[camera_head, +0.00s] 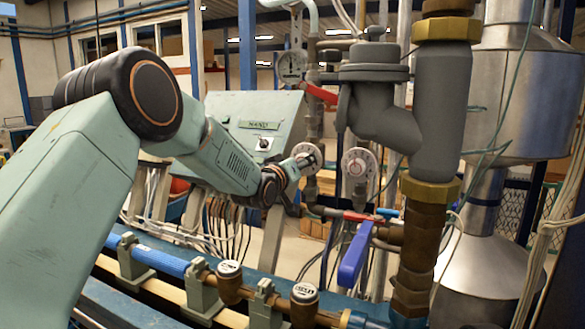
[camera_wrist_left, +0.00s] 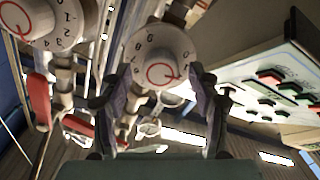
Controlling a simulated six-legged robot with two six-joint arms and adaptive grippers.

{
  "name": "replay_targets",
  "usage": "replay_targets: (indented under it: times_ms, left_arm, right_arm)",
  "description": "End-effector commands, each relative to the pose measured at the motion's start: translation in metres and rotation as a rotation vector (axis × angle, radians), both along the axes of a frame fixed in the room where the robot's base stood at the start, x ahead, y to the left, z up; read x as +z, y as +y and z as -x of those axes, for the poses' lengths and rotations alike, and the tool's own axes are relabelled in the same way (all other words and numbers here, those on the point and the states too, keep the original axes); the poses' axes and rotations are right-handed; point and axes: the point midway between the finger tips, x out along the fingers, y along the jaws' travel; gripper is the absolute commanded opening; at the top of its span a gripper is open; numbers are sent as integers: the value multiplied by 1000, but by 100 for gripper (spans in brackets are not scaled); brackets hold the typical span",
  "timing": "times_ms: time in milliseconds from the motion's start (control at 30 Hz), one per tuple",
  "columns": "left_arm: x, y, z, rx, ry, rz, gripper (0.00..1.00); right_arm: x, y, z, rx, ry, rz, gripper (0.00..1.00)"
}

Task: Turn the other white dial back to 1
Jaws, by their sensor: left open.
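Two white dials with red markings stand side by side on the pipework. The left dial (camera_head: 309,153) is partly covered by my left gripper (camera_head: 299,168) in the head view. In the left wrist view, which looks upside down, this dial (camera_wrist_left: 162,52) is in the centre, beyond and between the open fingers of my left gripper (camera_wrist_left: 160,88). I cannot tell whether the fingers touch it. The right dial (camera_head: 359,163) is clear of the gripper; it shows at the upper left of the wrist view (camera_wrist_left: 42,22) with digits around its rim. My right gripper is not in view.
A control box (camera_head: 255,118) stands left of the dials, its buttons visible in the wrist view. A blue lever (camera_head: 356,254) and a red lever (camera_head: 318,93) are close by. A thick grey pipe (camera_head: 440,110) stands to the right. A round gauge (camera_head: 291,66) is above.

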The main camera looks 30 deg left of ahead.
Motion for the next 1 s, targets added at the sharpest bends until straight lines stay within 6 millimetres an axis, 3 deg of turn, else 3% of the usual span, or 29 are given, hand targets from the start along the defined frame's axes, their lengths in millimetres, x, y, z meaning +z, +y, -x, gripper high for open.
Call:
replay_targets:
  times_ms: [700, 1000]
  left_arm:
    - [1, -6, 97, 0, -2, 4, 62]
    - [2, -7, 117, 0, -4, 0, 62]
  right_arm:
    - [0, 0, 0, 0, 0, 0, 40]
    - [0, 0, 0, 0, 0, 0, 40]
